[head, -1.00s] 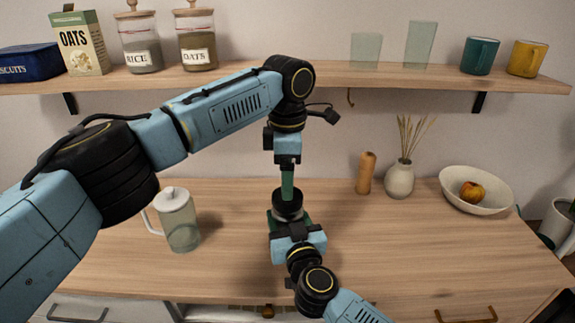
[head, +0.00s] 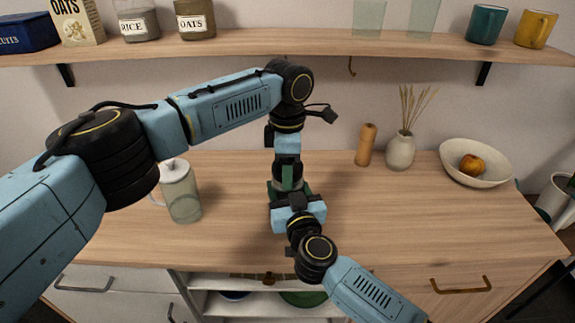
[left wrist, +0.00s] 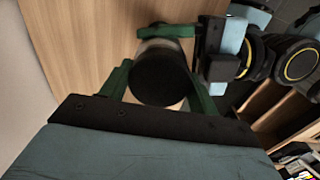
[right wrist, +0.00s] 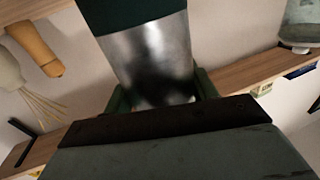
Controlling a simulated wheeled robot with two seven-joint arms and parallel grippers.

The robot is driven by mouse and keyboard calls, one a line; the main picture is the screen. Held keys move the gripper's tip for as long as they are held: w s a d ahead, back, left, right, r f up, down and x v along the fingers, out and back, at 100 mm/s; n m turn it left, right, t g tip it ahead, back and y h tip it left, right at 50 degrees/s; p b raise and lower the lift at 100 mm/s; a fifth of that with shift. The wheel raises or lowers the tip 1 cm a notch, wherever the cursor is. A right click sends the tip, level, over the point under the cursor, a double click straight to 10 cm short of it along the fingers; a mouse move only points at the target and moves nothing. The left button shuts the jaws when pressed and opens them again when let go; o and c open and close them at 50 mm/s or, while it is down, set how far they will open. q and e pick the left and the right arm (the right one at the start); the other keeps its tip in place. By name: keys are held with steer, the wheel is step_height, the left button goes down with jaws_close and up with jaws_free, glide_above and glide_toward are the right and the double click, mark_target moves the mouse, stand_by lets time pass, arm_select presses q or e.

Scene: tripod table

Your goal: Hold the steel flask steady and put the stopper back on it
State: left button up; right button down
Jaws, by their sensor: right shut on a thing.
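The steel flask (right wrist: 155,60) stands out in the right wrist view, bare metal with a dark green part at the picture's top. My right gripper (right wrist: 160,92) is shut on its metal body, one green finger on each side. In the head view the flask (head: 288,182) is mostly hidden between my two grippers. The round black stopper (left wrist: 165,80) is at the flask's top in the left wrist view. My left gripper (left wrist: 160,72) has a finger at each side of it. I cannot tell whether these fingers press on it, or whether the stopper is fully seated.
A lidded jug (head: 183,197) stands left on the wooden counter (head: 400,225). A wooden mill (head: 366,145), a vase (head: 401,152) and a fruit bowl (head: 490,178) stand back right. A shelf (head: 250,42) runs above. The counter right of my grippers is clear.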

arm_select(q)
steer(key=c, duration=0.4)
steer(key=m, duration=0.5)
steer(key=shift+m, duration=0.4)
steer(key=m, duration=1.2)
steer(key=shift+f, duration=0.1)
steer(key=m, duration=0.5)
steer(key=shift+m, duration=0.3)
steer(key=m, duration=0.3)
steer(key=shift+m, duration=0.4)
steer(key=m, duration=0.3)
steer(key=shift+m, duration=0.3)
steer(key=m, duration=2.9)
